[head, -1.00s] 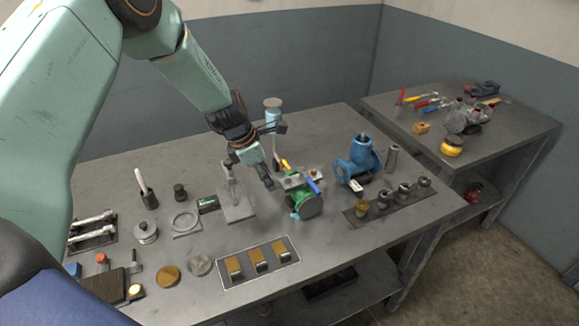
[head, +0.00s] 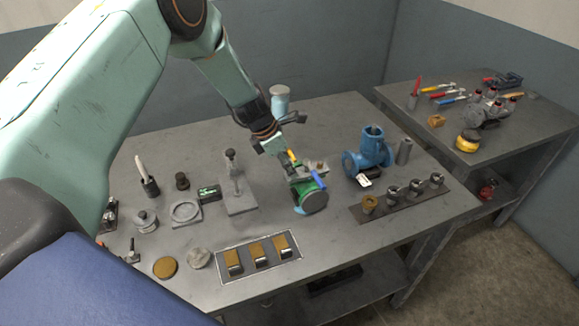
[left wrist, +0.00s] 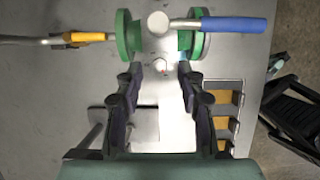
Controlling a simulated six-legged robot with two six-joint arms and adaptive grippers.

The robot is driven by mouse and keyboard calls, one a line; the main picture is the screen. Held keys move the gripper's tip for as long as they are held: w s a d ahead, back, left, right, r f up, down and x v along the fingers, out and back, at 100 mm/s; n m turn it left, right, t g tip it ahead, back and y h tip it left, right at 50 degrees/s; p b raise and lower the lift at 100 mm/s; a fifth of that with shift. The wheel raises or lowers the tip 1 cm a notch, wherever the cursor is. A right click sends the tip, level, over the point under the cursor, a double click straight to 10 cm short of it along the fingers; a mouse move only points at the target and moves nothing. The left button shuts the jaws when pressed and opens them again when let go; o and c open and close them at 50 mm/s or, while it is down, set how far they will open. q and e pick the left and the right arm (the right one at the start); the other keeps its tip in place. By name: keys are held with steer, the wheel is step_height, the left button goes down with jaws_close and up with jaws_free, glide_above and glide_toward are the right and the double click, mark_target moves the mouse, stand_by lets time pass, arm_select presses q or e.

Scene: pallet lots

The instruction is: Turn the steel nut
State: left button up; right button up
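A green-flanged valve (head: 313,200) with a steel middle and a blue lever handle (head: 319,179) sits on the near bench. In the left wrist view its steel body (left wrist: 160,45) has a round steel top and a small nut-like end (left wrist: 161,66) facing my fingers; I cannot tell if this is the steel nut. My left gripper (head: 280,152) is just above and behind the valve. In the wrist view its fingers (left wrist: 160,75) are open and apart, with nothing held between them. My right gripper is not in view.
A yellow-handled tool (left wrist: 90,37) lies against the valve. A blue valve body (head: 368,155) and a dark rack (head: 400,201) of several fittings stand right. A steel stand (head: 238,205) is left, and a tray (head: 258,262) with brown-topped blocks in front.

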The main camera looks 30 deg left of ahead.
arm_select(q)
steer(key=shift+w+d+f, duration=0.25)
steer(key=shift+w+f, duration=0.1)
steer(key=shift+f, duration=0.2)
steer(key=shift+s+a+r, duration=0.15)
steer(key=shift+s+a, duration=0.05)
steer(key=shift+s, duration=0.15)
steer(key=shift+c, duration=0.8)
steer(key=shift+w+d, duration=0.15)
steer(key=shift+w, duration=0.15)
steer(key=c, duration=0.4)
jaws_close()
